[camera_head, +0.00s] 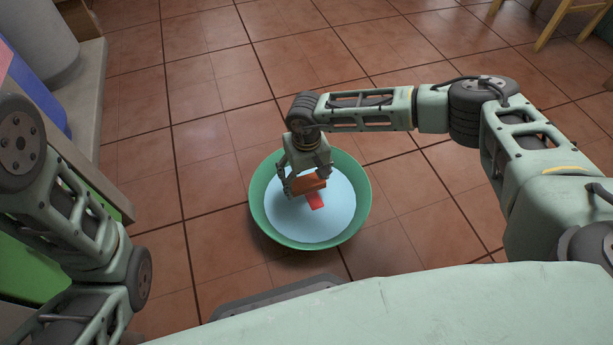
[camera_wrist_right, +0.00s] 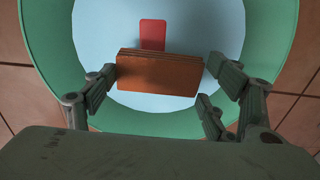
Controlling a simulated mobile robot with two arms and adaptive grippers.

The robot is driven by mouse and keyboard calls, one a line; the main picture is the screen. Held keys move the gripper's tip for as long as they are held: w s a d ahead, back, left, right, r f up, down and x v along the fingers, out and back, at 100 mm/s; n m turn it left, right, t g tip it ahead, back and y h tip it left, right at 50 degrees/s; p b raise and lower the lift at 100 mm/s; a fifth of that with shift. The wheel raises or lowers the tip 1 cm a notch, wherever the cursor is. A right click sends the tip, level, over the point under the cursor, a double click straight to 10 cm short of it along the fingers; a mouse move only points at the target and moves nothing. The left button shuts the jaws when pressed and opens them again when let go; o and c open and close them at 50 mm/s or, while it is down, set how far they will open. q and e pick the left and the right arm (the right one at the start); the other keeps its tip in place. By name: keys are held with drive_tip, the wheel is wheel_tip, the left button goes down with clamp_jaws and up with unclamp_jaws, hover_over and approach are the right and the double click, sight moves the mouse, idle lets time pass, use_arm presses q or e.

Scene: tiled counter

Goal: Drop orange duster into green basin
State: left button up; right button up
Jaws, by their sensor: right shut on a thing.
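The green basin (camera_head: 258,213) stands on the floor in the middle of the head view, with a pale blue bottom; its rim also shows in the right wrist view (camera_wrist_right: 275,40). My right gripper (camera_head: 303,188) is over the basin and shut on the orange duster (camera_head: 309,184). In the right wrist view the duster (camera_wrist_right: 158,75) is a brown-orange block between the fingers of the right gripper (camera_wrist_right: 160,88). A red flat piece (camera_head: 315,201) shows below or beyond the duster, also in the right wrist view (camera_wrist_right: 152,34); I cannot tell whether it is attached. My left gripper is out of view.
Brown tiled floor (camera_head: 420,200) lies open around the basin. A counter edge (camera_head: 88,100) with blue and green items is at the left. Yellow chair legs (camera_head: 560,20) are at the top right.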

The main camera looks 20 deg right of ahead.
sight(306, 181)
drive_tip(key=o, duration=1)
drive_tip(key=shift+r, duration=0.25)
wheel_tip(306, 181, up, 12)
drive_tip(key=shift+f, duration=0.2)
